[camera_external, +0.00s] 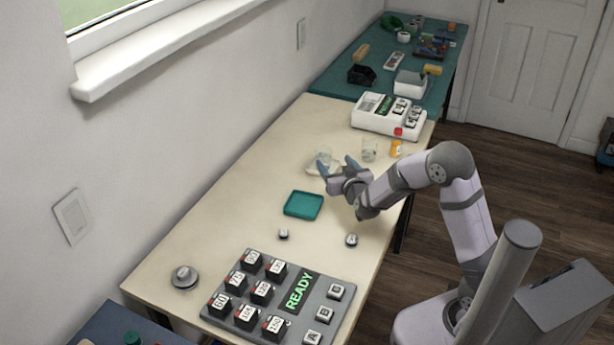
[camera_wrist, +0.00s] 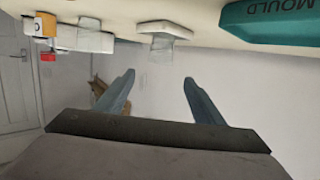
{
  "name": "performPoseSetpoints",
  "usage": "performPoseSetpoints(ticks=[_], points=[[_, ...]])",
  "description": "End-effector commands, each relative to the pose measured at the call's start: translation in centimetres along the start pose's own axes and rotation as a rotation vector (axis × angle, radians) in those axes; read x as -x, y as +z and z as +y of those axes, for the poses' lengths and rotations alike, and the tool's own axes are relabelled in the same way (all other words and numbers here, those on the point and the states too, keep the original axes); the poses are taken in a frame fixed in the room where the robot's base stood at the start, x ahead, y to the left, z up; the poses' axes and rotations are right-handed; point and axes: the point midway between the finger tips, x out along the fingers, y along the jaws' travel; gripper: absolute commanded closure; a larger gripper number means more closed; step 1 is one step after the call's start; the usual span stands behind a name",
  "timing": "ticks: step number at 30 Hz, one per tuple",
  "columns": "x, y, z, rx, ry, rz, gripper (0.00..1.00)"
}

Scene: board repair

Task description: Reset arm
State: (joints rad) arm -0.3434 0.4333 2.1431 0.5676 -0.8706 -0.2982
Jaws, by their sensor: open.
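My gripper (camera_external: 338,166) is open and empty above the pale workbench (camera_external: 190,235), near its middle. In the wrist view its two blue-grey fingers (camera_wrist: 159,78) are spread apart with nothing between them. A teal tray (camera_external: 304,205) lies on the bench just nearer than my gripper. It also shows at the top right of the wrist view (camera_wrist: 285,22), marked MOULD.
A clear cup (camera_external: 369,150), an orange jar (camera_external: 396,148) and a white machine (camera_external: 368,118) stand beyond my gripper. A white dish with a clear cup is partly behind its fingers. Two small knobs (camera_external: 351,240) (camera_external: 284,234) and a grey round piece (camera_external: 184,277) lie nearer.

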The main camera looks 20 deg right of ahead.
Motion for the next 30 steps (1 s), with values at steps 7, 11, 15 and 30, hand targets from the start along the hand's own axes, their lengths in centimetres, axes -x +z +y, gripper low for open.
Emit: performPoseSetpoints(ticks=[7,11,15,30], points=[[0.0,0.0,0.0,0.000,0.000,0.000,0.37],[0.0,-0.1,0.0,-0.001,-0.003,-0.006,0.37],[0.4,-0.4,0.2,-0.005,-0.022,-0.055,0.37],[10.8,0.9,2.4,0.025,-0.225,-0.605,0.37]])
